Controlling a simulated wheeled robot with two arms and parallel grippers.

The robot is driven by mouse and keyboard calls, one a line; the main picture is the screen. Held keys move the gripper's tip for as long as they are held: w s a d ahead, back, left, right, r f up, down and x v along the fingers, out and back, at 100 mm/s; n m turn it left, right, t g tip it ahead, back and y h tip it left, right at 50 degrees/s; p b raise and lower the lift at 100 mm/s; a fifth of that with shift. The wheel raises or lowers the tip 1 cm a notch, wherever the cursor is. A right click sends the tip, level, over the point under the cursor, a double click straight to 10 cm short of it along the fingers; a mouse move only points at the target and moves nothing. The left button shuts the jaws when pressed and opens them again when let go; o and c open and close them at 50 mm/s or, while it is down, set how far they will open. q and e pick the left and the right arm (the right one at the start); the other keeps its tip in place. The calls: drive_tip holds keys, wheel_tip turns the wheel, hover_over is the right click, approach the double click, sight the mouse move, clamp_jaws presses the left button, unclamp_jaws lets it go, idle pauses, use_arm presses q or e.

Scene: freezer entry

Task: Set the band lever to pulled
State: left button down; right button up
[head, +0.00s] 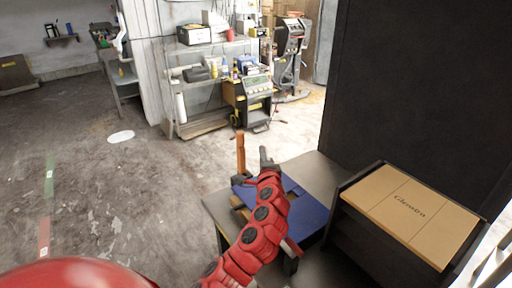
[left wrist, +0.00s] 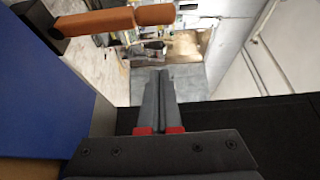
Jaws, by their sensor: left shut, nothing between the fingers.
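The band lever (head: 240,152) has an orange-brown handle and stands upright at the back left edge of a blue-topped unit (head: 312,212) in the head view. In the left wrist view the lever handle (left wrist: 112,20) crosses the upper left, and its dark base sits by the blue panel (left wrist: 40,90). My left gripper (head: 266,155) is just right of the lever, apart from it. Its two fingers (left wrist: 159,75) are together with nothing between them. My red left arm hides part of the blue top. My right gripper is not in view.
A cardboard box marked "Glenora" (head: 412,212) sits in a dark holder to the right. A tall black panel (head: 415,90) stands behind it. A shelf rack (head: 205,88) and a yellow-black machine (head: 250,98) stand farther back. The floor at left (head: 90,190) is clear.

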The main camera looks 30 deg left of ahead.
use_arm(q)
drive_tip(key=w+a+p, duration=0.2)
drive_tip(key=w+a, duration=0.1)
drive_tip(key=a, duration=0.5)
drive_tip(key=shift+w, duration=0.35)
idle(0.5)
drive_tip(key=s+a+f+n+y+b, duration=0.2)
drive_tip(key=s+n+b, duration=0.3)
drive_tip(key=b, duration=0.7)
drive_tip(key=s+a+f+n+t+y+b, duration=0.1)
drive_tip(key=s+a+f+n+y+b, duration=0.1)
drive_tip(key=s+b, duration=0.5)
drive_tip(key=shift+a+f+n+y+b, duration=0.4)
drive_tip(key=shift+n+b, duration=1)
drive_tip(key=shift+b, duration=1.15)
drive_tip(key=shift+s+a, duration=0.1)
drive_tip(key=shift+a, duration=0.05)
